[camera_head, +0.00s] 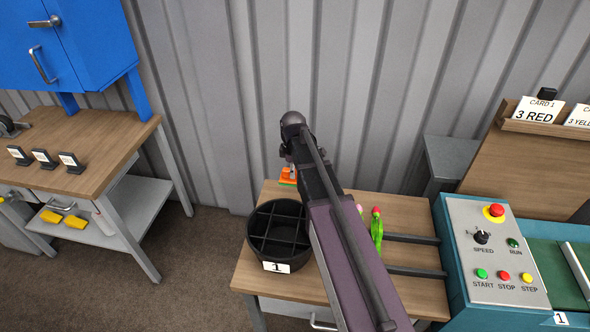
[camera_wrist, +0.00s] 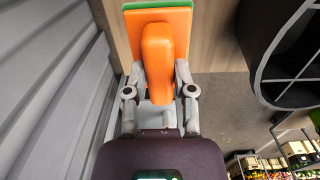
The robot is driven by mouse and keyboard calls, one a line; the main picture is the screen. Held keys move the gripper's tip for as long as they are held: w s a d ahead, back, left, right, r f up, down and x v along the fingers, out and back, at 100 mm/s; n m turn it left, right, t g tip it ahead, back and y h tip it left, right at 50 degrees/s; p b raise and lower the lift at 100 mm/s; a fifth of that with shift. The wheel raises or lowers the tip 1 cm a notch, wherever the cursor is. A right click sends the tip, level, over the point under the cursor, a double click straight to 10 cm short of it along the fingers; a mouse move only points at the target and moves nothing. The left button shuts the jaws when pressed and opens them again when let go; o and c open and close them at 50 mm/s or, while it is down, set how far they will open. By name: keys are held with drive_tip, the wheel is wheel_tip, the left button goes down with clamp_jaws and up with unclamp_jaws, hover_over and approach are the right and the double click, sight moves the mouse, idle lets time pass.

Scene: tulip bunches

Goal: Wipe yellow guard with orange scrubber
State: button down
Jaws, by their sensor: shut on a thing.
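The orange scrubber (camera_wrist: 165,55) has an orange handle and plate over a green pad. In the wrist view its handle is between the two fingers of my gripper (camera_wrist: 160,78), which is shut on it. In the head view the scrubber (camera_head: 287,176) shows small beyond the end of my arm, at the back left of the wooden table, and my gripper (camera_head: 290,163) is partly hidden by the arm. I cannot tell whether the pad touches the tabletop. I cannot make out a yellow guard in either view.
A black divided bucket (camera_head: 262,228) marked 1 stands at the wooden table's (camera_head: 405,215) left, also in the wrist view (camera_wrist: 268,75). Green-stemmed tulips (camera_head: 377,232) are right of my arm. A control panel (camera_head: 490,252) stands at right. A ribbed wall (camera_head: 370,90) is close behind.

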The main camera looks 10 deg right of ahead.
wheel_tip(320, 180, up, 16)
drive_tip(key=p, duration=1.6)
drive_tip(key=shift+s, duration=0.15)
